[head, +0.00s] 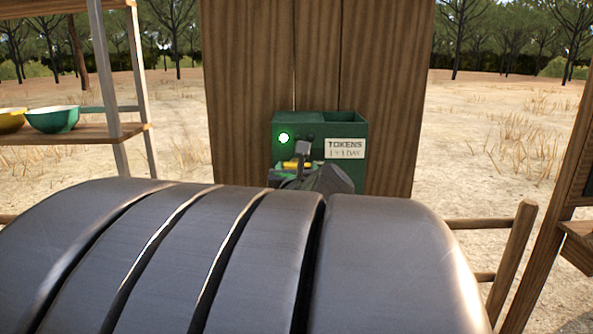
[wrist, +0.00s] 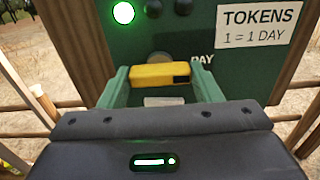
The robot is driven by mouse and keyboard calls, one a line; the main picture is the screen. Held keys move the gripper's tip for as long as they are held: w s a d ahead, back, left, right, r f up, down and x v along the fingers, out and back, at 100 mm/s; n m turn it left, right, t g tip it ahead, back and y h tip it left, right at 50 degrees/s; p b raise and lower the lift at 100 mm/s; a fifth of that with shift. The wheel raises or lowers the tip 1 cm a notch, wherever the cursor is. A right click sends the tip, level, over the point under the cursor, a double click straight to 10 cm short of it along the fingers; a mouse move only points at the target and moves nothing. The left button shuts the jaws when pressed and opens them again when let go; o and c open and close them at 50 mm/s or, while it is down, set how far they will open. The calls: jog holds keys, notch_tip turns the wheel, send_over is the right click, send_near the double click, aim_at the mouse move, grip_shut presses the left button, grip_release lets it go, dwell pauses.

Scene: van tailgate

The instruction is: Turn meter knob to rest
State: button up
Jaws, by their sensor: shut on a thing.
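The green meter box (head: 352,122) is fixed to a wooden board, with a lit green lamp (head: 284,138) and a white label (head: 345,148) reading "TOKENS 1 = 1 DAY". The yellow knob (wrist: 160,75) sits low on the box front and lies about level in the wrist view. It also shows in the head view (head: 294,164), partly hidden by my gripper. My gripper (wrist: 160,88) is shut on the knob, one green finger at each end. The lamp and label also show in the wrist view. Lettering "DAY" shows beside the knob; the rest of it is hidden.
My arm fills the lower head view and hides what is below the box. A shelf (head: 75,132) with a green bowl (head: 52,119) and a yellow bowl (head: 11,120) stands at left. A wooden rail (head: 512,262) and post stand at right. Sandy ground lies behind.

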jog(key=n+b, duration=0.2)
jog(key=n, duration=1.6)
jog(key=shift+n, duration=0.3)
dwell(0.5)
jog(key=shift+o, duration=0.2)
jog(key=o, duration=1)
jog(key=shift+c, duration=0.2)
